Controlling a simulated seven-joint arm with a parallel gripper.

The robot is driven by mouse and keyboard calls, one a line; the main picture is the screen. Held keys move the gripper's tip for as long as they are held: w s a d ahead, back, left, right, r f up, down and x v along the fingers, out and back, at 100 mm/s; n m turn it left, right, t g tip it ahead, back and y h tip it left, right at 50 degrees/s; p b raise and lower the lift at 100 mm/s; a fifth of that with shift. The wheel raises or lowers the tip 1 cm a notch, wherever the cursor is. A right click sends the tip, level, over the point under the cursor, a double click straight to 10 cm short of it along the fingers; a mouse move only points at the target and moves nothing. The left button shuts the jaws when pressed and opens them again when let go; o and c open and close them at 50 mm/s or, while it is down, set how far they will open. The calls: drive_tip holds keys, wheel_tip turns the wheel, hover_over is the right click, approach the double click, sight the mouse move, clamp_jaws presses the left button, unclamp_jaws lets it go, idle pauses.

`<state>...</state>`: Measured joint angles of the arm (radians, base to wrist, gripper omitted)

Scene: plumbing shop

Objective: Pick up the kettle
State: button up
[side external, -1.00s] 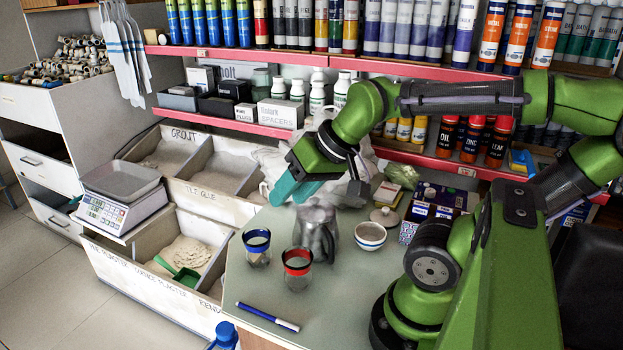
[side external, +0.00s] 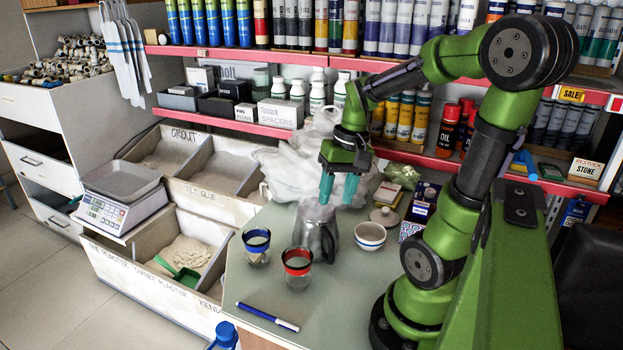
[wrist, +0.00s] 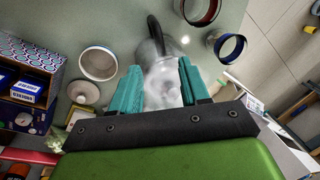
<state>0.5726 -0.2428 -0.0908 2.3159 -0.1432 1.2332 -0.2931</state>
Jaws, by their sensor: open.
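The kettle (side external: 316,232) is a grey metal vessel with a dark handle on its right side. It stands upright on the table between the banded glasses and the striped bowl. My gripper (side external: 338,188) points down just above and behind the kettle, its two teal fingers apart with nothing held. In the wrist view the kettle (wrist: 164,84) lies beyond and partly between the open fingers (wrist: 161,82), with its dark handle toward the top. The lower part of the kettle is hidden there by my gripper.
A blue-banded glass (side external: 257,246) and a red-banded glass (side external: 297,267) stand left of the kettle. A striped bowl (side external: 370,236) stands close on the right. A blue marker (side external: 267,316) lies near the front. A white plastic bag (side external: 297,165) and boxes (side external: 424,200) are behind.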

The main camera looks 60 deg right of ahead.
sight(326, 229)
drive_tip(key=f, duration=0.2)
drive_tip(key=w+f, duration=0.1)
drive_tip(key=f, duration=0.5)
drive_tip(key=shift+w+a, duration=0.2)
drive_tip(key=shift+a, duration=0.2)
clamp_jaws()
idle(1.0)
